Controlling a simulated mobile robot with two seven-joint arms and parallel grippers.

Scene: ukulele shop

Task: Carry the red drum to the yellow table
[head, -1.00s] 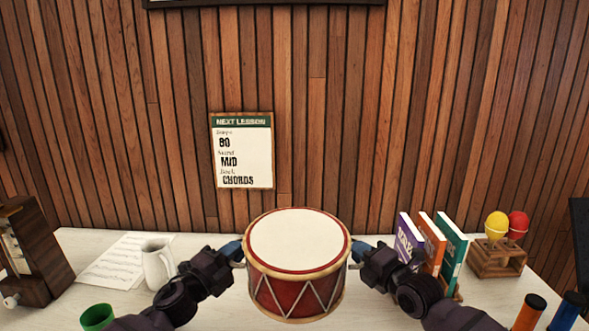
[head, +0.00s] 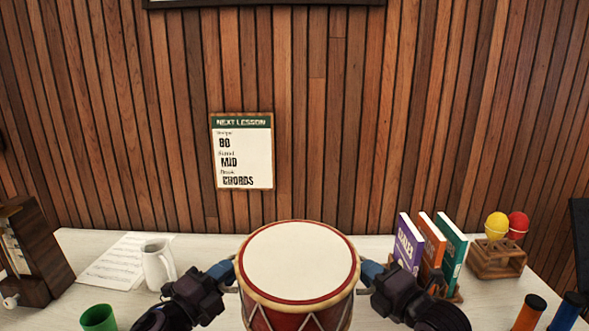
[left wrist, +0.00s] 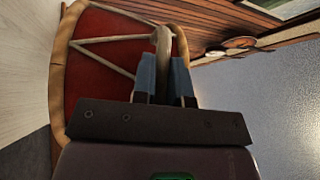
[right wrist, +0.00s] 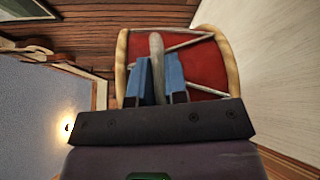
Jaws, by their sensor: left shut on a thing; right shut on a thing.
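The red drum (head: 285,322) has a white head, pale wooden hoops and pale zigzag cords. It is upright at the bottom middle of the head view, in front of me. My left gripper (head: 233,277) is shut on a pale handle on the drum's left side, seen closely in the left wrist view (left wrist: 165,50). My right gripper (head: 367,277) is shut on the matching handle on the right side, seen in the right wrist view (right wrist: 157,60). The drum's lower edge is cut off in the head view. No yellow table shows.
A whitish table (head: 205,250) lies behind the drum. On it are a metronome (head: 35,250), sheet music (head: 122,262), a white mug (head: 158,265), a green cup (head: 98,318), upright books (head: 430,250) and a wooden holder (head: 497,260) with red and yellow balls. Orange (head: 530,312) and blue cylinders stand at right.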

